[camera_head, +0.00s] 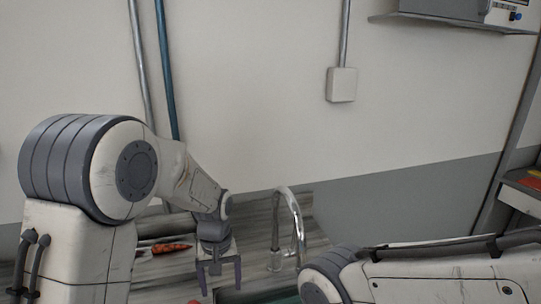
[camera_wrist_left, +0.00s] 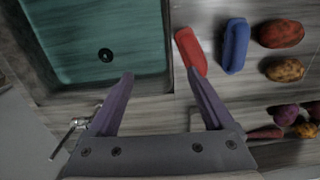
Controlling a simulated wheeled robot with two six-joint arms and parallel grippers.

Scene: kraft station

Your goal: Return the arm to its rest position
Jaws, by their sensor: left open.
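My left gripper (camera_head: 221,288) points down over the counter beside the faucet, at the end of my left arm (camera_head: 85,165). In the left wrist view its two purple fingers (camera_wrist_left: 160,74) are spread apart with nothing between them. One fingertip shows over the sink's edge, the other near a red block-like item (camera_wrist_left: 190,50). My right arm (camera_head: 430,275) crosses the lower right of the head view; its gripper is out of view.
The faucet (camera_head: 298,225) stands right of my left gripper. The teal sink (camera_wrist_left: 60,40) looks empty. A blue item (camera_wrist_left: 234,46), a red potato (camera_wrist_left: 281,33), a tan potato (camera_wrist_left: 285,69) and other vegetables lie on the counter. A carrot (camera_head: 171,247) lies left of the gripper.

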